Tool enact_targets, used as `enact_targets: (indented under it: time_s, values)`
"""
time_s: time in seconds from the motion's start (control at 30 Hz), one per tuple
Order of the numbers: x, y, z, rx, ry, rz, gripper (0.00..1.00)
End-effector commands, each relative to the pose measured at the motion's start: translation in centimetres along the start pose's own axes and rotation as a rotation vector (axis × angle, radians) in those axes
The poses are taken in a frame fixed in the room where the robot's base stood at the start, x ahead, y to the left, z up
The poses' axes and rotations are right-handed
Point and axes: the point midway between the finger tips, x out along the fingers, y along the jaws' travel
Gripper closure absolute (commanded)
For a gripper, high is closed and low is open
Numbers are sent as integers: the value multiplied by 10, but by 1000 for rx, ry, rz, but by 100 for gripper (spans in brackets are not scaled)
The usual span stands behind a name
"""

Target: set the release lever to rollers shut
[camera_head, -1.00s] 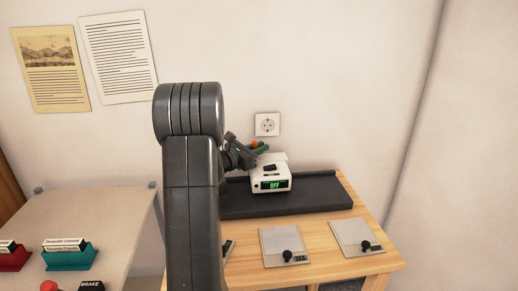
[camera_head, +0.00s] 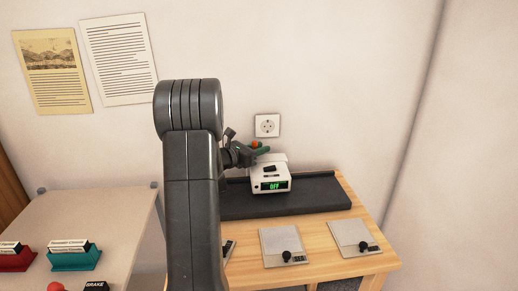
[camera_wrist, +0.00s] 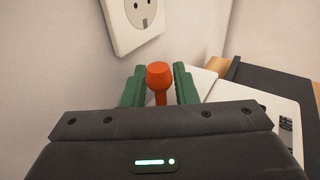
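The release lever shows as an orange-red knob on a stem (camera_wrist: 158,80) in the wrist view. In the head view its tip (camera_head: 255,144) shows at the back left of the white device (camera_head: 270,172). The device's green display reads OFF. My gripper (camera_wrist: 159,82) has green fingers, which stand apart on either side of the lever with small gaps visible. In the head view my gripper (camera_head: 262,150) is just above the device's back left. The lever's base is hidden behind my gripper.
The device sits on a dark grey tray-like base (camera_head: 310,196) on a wooden table (camera_head: 345,279). A wall socket (camera_head: 267,125) is close behind my gripper. Plates with black knobs (camera_head: 286,246) lie in front. A second table (camera_head: 95,215) at left holds card holders.

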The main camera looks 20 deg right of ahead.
Motion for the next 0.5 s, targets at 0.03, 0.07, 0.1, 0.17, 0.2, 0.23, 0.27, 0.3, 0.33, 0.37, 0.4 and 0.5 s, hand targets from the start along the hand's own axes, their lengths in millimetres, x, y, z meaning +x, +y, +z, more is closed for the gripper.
enact_targets:
  time_s: [0.03, 0.07, 0.1, 0.17, 0.2, 0.23, 0.27, 0.3, 0.33, 0.37, 0.4, 0.5]
  values:
    - [0, 0, 0, 0, 0, 0, 69]
    - [0, 0, 0, 0, 0, 0, 69]
    - [0, 0, 0, 0, 0, 0, 69]
    - [0, 0, 0, 0, 0, 0, 69]
    - [0, 0, 0, 0, 0, 0, 69]
    - [0, 0, 0, 0, 0, 0, 69]
    - [0, 0, 0, 0, 0, 0, 69]
    - [-1, 0, 0, 0, 0, 0, 69]
    - [-2, 0, 0, 0, 0, 1, 69]
    - [-4, 0, 0, 0, -1, 1, 69]
    - [-8, 1, 0, 0, -1, 2, 69]
    - [-23, 1, 1, 0, -1, 3, 69]
